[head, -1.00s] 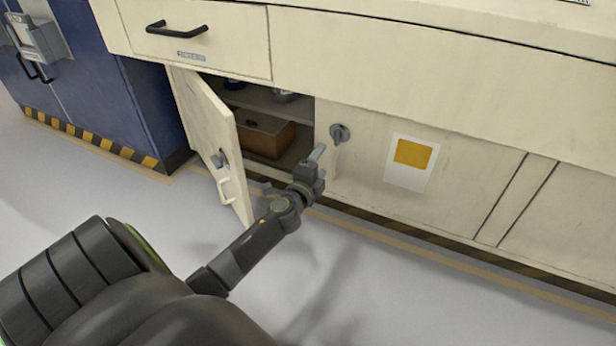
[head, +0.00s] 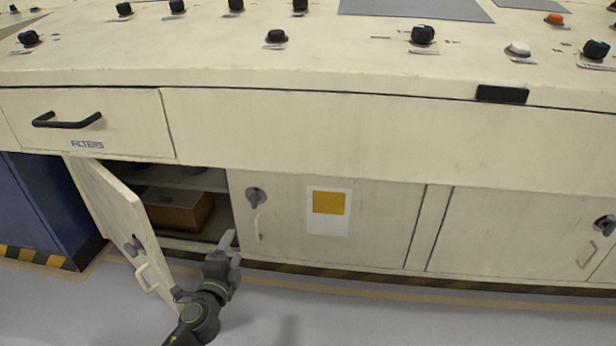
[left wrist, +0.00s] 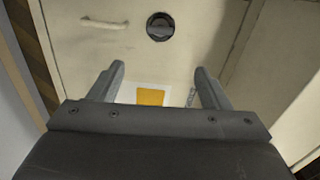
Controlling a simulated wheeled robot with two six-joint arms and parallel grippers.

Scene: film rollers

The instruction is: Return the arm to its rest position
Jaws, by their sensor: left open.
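My left arm comes in at the bottom of the head view. Its gripper (head: 231,250) is open and empty, in front of the lower right corner of the open cupboard. In the left wrist view the two fingers (left wrist: 158,70) stand apart with nothing between them. Beyond them are a cream door with a round dark latch (left wrist: 160,27), a pale handle (left wrist: 104,23) and a yellow-and-white label (left wrist: 150,97). The fingers appear clear of the door. My right gripper is not in view.
The left cupboard door (head: 122,222) stands open beside my left arm. A brown box (head: 180,212) sits inside the cupboard. The neighbouring door (head: 380,225) is shut. A drawer (head: 130,112) is above, under a console top with several knobs. Grey floor (head: 420,315) lies in front.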

